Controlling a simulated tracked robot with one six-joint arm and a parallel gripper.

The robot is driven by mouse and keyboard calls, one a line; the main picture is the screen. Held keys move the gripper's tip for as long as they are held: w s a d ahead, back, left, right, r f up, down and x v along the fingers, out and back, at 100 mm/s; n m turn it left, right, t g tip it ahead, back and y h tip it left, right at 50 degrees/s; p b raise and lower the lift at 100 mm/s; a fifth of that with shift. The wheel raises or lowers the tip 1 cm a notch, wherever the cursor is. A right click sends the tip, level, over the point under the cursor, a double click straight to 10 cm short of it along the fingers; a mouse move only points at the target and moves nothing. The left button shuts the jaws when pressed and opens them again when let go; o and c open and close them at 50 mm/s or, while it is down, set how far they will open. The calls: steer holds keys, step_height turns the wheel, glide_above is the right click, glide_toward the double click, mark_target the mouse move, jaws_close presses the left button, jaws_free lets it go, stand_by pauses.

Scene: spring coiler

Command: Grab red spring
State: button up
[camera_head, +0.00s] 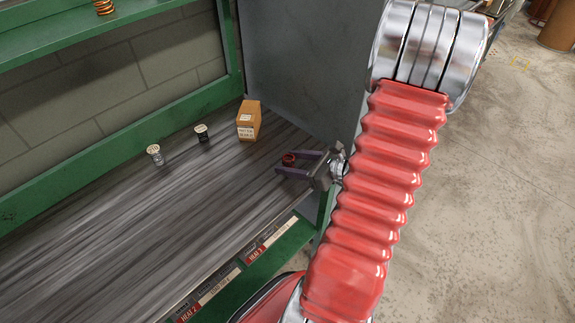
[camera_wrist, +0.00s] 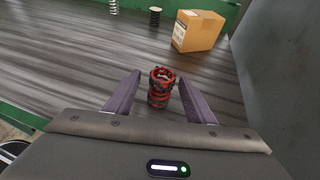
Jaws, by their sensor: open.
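The red spring (camera_head: 289,160) stands upright on the grey streaked shelf. In the wrist view the red spring (camera_wrist: 160,87) shows dark marks and an open top. My gripper (camera_head: 295,162) is open, low over the shelf, with a finger on each side of the spring. In the wrist view the two purple-grey fingers of my gripper (camera_wrist: 160,92) flank it, with a visible gap on both sides. The spring's lower part is near the gripper body.
A cardboard box (camera_head: 248,121) stands behind the spring. A black spring (camera_head: 201,132) and a silver spring (camera_head: 155,154) stand further left. A grey panel (camera_head: 300,70) closes the shelf's right end. A green rail (camera_head: 270,262) edges the front. The shelf's left is clear.

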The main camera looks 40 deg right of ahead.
mark_target(278, 160)
stand_by(0.3)
steer(key=shift+x, duration=2.6)
steer(key=shift+d, duration=0.1)
steer(key=shift+c, duration=0.4)
steer(key=c, duration=1.1)
